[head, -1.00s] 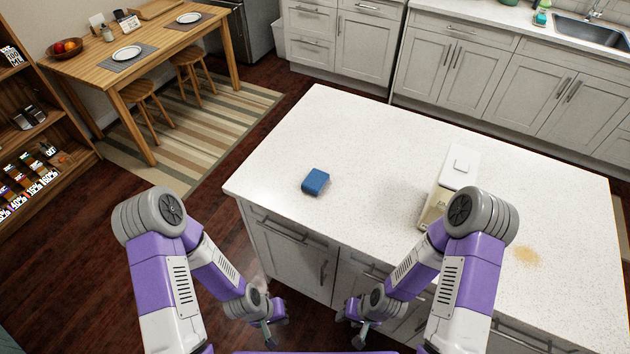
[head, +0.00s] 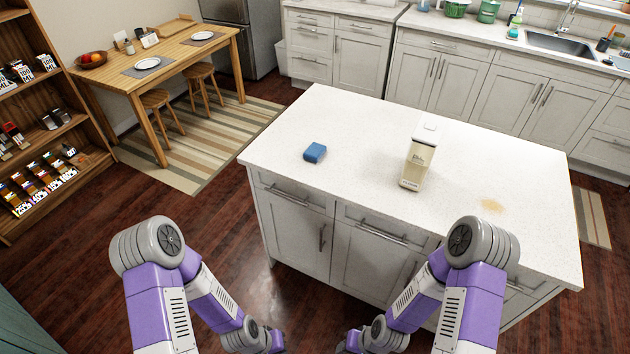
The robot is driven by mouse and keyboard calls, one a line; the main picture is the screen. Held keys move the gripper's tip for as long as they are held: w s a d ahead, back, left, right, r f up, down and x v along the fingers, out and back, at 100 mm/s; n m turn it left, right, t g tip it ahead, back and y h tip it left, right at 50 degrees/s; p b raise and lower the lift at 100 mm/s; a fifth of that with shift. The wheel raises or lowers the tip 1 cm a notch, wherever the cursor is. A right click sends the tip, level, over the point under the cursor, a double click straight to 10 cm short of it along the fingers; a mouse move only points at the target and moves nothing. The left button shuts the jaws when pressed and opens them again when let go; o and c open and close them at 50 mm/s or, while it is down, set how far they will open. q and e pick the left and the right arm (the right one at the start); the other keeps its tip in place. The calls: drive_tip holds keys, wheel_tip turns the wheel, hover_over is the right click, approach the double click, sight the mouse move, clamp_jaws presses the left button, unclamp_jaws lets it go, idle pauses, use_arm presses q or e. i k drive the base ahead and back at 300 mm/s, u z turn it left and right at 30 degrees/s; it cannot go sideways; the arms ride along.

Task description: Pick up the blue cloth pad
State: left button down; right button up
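The blue cloth pad (head: 315,152) is a small block lying on the white speckled top of the kitchen island (head: 360,135), toward its left end. Nothing touches it. My two arms hang low in front of the island, well short of the pad. My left gripper is at the bottom edge of the head view, and its fingers are cut off or too hidden to read. My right gripper is also at the bottom edge, with its fingers out of sight.
A tall cream container with a white lid (head: 419,157) stands right of the pad. The counter around the pad is clear. Cabinet fronts face me below the island's edge. A dining table (head: 165,50) and wooden shelves (head: 88,110) stand left.

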sight(314, 152)
drive_tip(key=u, duration=1.15)
drive_tip(key=i, duration=0.85)
drive_tip(key=z, duration=0.25)
